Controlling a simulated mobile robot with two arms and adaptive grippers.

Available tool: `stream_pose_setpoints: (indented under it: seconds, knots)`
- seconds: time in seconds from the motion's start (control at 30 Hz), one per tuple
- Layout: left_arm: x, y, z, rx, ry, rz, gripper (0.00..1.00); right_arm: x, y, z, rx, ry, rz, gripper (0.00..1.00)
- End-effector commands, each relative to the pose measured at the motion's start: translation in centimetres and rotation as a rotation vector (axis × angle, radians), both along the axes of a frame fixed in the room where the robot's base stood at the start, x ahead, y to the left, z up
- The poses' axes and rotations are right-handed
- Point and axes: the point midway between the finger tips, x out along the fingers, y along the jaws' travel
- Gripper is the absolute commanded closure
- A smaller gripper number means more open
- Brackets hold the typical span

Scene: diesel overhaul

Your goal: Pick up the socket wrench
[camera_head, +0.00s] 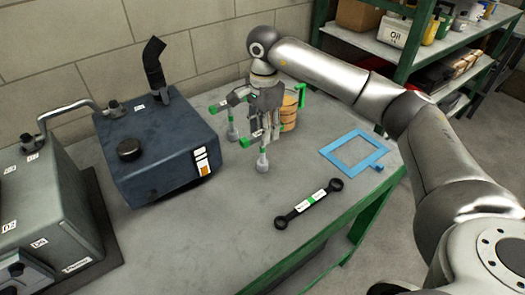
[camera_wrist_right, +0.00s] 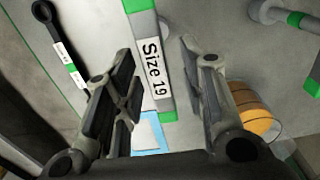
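My right gripper (camera_wrist_right: 158,68) is open and touches nothing that I can see. In the head view, the right gripper (camera_head: 264,122) hangs pointing down over the table, among two upright socket wrenches with green ends. The nearer one (camera_head: 262,162) and the farther one (camera_head: 232,132) both show their sockets on the tabletop; the gripper partly hides them. My left gripper is out of view.
A black ring spanner (camera_head: 308,204) and a blue rectangular frame (camera_head: 337,156) lie on the grey table (camera_head: 225,235). An orange cylinder (camera_head: 289,112) stands behind the gripper. A dark blue tank (camera_head: 155,150) and a grey machine (camera_head: 45,205) stand left. Green shelving (camera_head: 405,60) is behind.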

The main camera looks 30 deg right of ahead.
Motion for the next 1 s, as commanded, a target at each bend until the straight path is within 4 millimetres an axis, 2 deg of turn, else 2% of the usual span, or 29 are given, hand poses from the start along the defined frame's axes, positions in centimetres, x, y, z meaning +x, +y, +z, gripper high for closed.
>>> stream_pose_setpoints:
  seconds: [0.17,0.3,0.6,0.9,1.0]
  knots:
    - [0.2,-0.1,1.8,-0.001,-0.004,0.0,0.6,-0.4,0.5,-2.2,-0.001,0.006,0.001,0.62]
    - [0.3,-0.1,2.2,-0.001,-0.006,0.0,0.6,-0.3,0.5,-4.1,0.0,0.003,-0.001,0.62]
    - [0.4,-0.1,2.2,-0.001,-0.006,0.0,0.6,-0.3,0.5,-4.9,0.0,0.001,0.0,0.62]
    - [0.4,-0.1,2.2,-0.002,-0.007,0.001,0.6,-0.3,0.5,-4.8,0.0,0.001,0.0,0.99]
    - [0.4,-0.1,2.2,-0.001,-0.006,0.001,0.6,-0.3,0.5,-4.8,0.0,0.0,0.0,1.0]
